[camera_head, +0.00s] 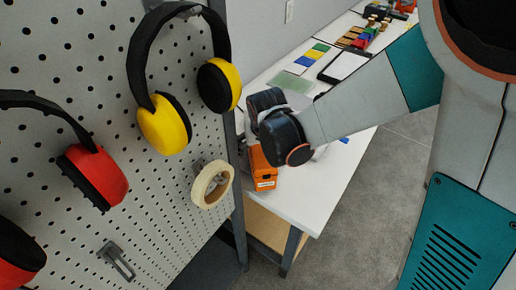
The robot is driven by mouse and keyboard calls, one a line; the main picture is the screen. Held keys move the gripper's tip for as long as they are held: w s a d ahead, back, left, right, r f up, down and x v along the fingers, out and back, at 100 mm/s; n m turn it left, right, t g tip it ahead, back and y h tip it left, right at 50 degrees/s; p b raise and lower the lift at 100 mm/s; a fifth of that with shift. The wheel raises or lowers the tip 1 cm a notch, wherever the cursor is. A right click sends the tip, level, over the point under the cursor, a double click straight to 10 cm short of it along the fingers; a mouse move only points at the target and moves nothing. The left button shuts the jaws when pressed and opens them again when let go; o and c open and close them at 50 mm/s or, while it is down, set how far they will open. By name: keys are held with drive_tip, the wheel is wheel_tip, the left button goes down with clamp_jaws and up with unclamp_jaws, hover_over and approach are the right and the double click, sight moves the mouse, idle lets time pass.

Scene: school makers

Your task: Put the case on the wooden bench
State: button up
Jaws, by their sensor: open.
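An orange case-like box (262,172) with a small pale label stands at the near left end of a white-topped table (305,205). Its upper part is hidden behind my dark wrist. My arm reaches in from the right, and its wrist is above and in front of the box. My gripper's fingers are hidden behind the wrist, so I cannot see whether they touch the box. No bench with a wooden top shows clearly. The white-topped table has a pale wooden lower shelf (268,229) and dark legs.
A pegboard (90,100) fills the left, close to the arm. It holds yellow earmuffs (165,124), red earmuffs (95,175) and a tape roll (212,184). A tablet-like item (344,65) and coloured blocks lie farther along the table. Grey floor (350,230) is clear at right.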

drive_tip(key=b+x, duration=0.1)
drive_tip(key=x, duration=0.1)
drive_tip(key=b+x, duration=0.2)
drive_tip(key=x, duration=0.1)
drive_tip(key=shift+w+d+f, duration=0.2)
drive_tip(key=shift+w+d, duration=0.15)
drive_tip(key=shift+r, duration=0.1)
drive_tip(key=c, duration=1.6)
drive_tip(key=shift+r, duration=0.15)
